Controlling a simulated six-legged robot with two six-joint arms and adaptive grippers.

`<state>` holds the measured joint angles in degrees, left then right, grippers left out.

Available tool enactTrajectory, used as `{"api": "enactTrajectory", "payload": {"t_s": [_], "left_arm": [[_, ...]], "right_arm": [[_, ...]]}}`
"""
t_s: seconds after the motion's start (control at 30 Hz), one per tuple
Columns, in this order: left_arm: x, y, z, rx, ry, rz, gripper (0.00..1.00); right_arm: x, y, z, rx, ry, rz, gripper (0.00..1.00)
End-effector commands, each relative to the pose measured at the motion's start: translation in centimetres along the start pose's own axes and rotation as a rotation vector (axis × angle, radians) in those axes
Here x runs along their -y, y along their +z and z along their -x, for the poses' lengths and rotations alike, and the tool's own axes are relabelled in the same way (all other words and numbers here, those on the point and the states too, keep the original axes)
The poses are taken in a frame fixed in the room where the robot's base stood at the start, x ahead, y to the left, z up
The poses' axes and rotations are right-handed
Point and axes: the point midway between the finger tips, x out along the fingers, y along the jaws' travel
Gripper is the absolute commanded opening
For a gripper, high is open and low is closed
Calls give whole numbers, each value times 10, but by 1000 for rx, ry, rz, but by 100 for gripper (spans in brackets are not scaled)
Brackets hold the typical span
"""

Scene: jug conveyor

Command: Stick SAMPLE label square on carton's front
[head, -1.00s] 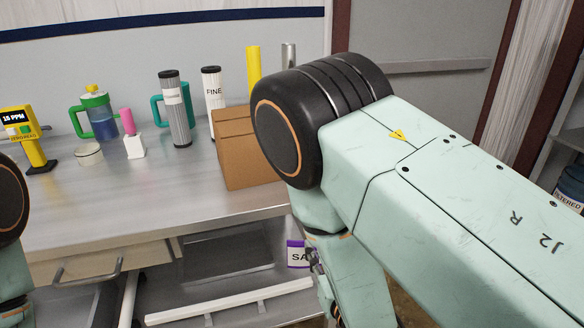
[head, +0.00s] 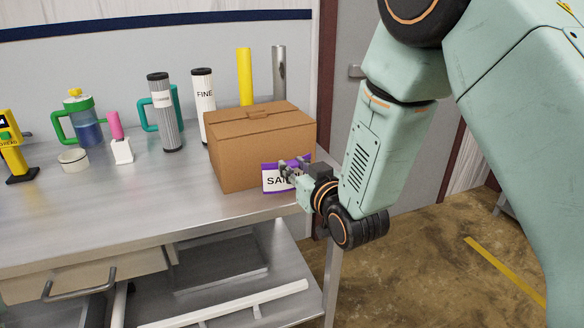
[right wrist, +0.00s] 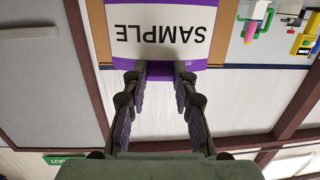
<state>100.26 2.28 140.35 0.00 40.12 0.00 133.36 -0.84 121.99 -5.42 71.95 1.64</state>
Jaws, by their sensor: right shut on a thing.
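The brown carton (head: 238,163) stands closed on the metal bench near its right end. The white SAMPLE label (head: 272,182) with purple borders is upright in front of the lower right part of the carton's front. My right gripper (head: 292,169) is shut on the label's edge and covers part of its lettering. In the right wrist view the label (right wrist: 160,32) reads upside down, with its purple border between my fingertips (right wrist: 160,73). Brown carton strips show on both sides of it. I cannot tell whether the label touches the carton. My left gripper is out of view.
Behind the carton stand a FINE filter (head: 203,98), a grey filter (head: 166,118), a yellow tube (head: 245,75) and a metal tube (head: 279,72). A jug (head: 86,120), tape roll (head: 73,160) and pink-topped item (head: 115,127) stand left. The bench's front left is clear.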

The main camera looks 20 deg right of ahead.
Motion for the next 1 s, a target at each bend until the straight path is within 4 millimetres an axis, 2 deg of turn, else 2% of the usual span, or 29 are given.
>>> {"api": "enactTrajectory", "payload": {"t_s": [1.0], "left_arm": [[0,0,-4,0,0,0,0]], "right_arm": [[0,-8,-67,-3,1,-1,0]]}}
